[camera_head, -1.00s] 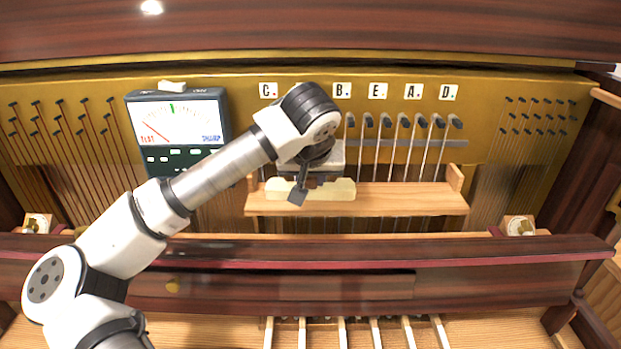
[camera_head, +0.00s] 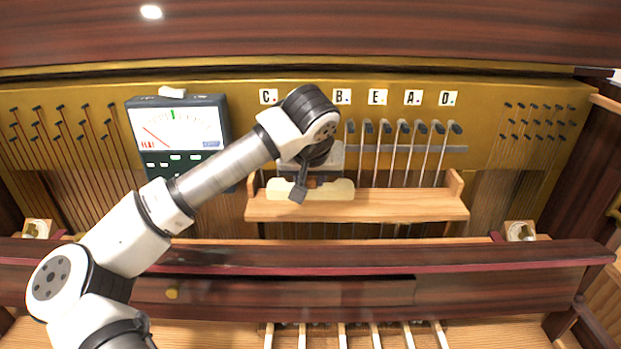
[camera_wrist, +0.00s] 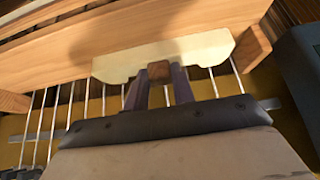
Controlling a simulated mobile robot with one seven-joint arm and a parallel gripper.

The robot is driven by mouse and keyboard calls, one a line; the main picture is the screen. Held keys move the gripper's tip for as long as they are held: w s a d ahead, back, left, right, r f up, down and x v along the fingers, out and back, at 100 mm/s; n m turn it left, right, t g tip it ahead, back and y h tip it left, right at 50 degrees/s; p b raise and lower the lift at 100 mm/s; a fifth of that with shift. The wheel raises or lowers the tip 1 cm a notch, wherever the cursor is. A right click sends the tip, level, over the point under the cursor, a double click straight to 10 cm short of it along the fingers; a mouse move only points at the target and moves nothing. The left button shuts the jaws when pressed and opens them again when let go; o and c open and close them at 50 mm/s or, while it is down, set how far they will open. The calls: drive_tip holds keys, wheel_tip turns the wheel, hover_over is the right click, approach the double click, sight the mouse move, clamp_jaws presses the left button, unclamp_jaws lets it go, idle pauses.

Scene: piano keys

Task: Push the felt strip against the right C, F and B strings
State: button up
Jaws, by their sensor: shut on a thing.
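The felt strip (camera_head: 335,189) is a cream bar with a small brown wooden grip. In the head view it is above the wooden ledge, in front of the string rows under the C, hidden and B labels. My gripper (camera_head: 299,188) partly covers its left half. In the wrist view the strip (camera_wrist: 205,46) spans the picture's upper middle, and my gripper (camera_wrist: 160,75) is shut on its brown grip. Pale strings (camera_wrist: 212,82) run beside the strip on its lower side. Whether the felt touches the strings cannot be told. My wrist hides the label between C and B.
The wooden ledge (camera_head: 400,204) has raised ends, and its right half is bare. Several tuning pins (camera_head: 421,127) stand above it at right. A tuning meter (camera_head: 180,130) is at left. A dark red rail (camera_head: 400,255) crosses in front, above the keys.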

drive_tip(key=shift+w, duration=0.2)
drive_tip(key=o, duration=0.9)
drive_tip(key=shift+s+r+b, duration=0.2)
drive_tip(key=shift+s+r, duration=0.15)
drive_tip(key=shift+s, duration=1)
drive_tip(key=shift+s+r+b, duration=0.15)
drive_tip(key=shift+s+r, duration=0.15)
drive_tip(key=shift+s, duration=1)
drive_tip(key=shift+s+r+b, duration=0.2)
drive_tip(key=shift+s+r, duration=0.15)
drive_tip(key=shift+s, duration=1)
